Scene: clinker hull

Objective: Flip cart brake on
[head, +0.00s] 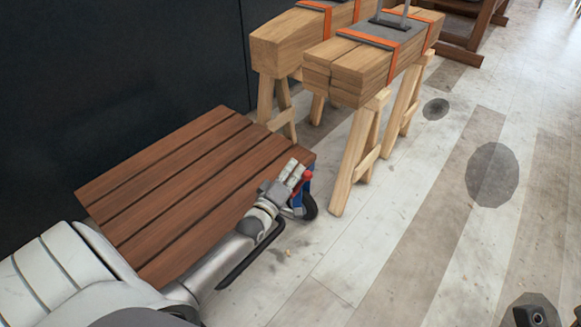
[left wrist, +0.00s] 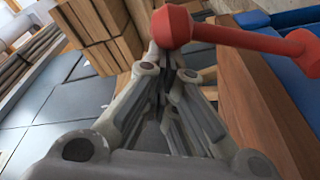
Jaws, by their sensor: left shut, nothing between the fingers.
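The cart (head: 185,185) has a brown slatted wooden deck, with a blue bracket and a black wheel (head: 310,207) at its right corner. Its brake lever (head: 307,175) is red, with a round knob. In the left wrist view the red lever (left wrist: 240,36) runs across the top right, and its knob overlaps the fingertips. My left gripper (head: 294,170) is at that corner, right beside the lever. It is shut and empty, its fingers (left wrist: 165,62) together. I cannot tell whether they touch the knob. My right gripper is not seen.
Sawhorses with strapped timber (head: 350,65) stand just beyond the cart corner. A dark wall (head: 120,70) runs along the left. The plank floor (head: 430,220) to the right is open, with dark round patches.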

